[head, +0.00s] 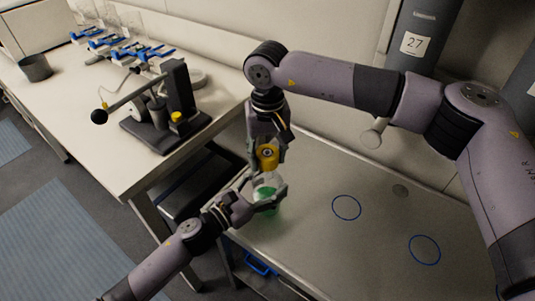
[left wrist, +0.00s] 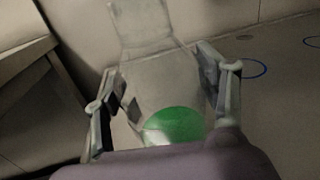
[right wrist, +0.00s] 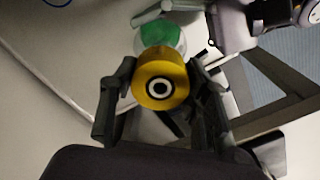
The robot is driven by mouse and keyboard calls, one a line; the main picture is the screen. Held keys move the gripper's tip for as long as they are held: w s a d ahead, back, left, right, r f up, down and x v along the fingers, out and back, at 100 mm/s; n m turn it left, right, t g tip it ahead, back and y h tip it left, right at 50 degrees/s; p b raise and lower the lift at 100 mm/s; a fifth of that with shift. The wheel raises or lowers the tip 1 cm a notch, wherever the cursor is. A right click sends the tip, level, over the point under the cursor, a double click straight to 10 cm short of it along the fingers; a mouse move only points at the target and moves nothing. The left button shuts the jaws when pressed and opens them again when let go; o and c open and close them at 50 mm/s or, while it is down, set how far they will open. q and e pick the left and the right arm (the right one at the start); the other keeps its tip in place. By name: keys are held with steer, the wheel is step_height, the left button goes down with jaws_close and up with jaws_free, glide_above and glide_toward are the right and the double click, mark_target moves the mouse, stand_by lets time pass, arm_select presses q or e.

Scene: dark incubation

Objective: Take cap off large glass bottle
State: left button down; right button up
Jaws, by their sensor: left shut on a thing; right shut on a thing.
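The large glass bottle (head: 269,181) is clear, with green liquid low inside. In the right wrist view the cap (right wrist: 160,80) shows a black and white ring and hides the bottle neck. I cannot tell whether cap and neck touch.
The grey table (head: 320,250) has blue circles (head: 346,208) and free room to the right. A white bench (head: 90,130) at left holds a dark stand device (head: 165,110), a dark pot (head: 35,67) and blue-handled items. A cylinder labelled 27 (head: 415,43) stands behind.

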mark_target(267, 156)
steer(key=shift+r, duration=1.95)
arm_select(q)
steer(key=shift+c, duration=1.3)
jaws_free()
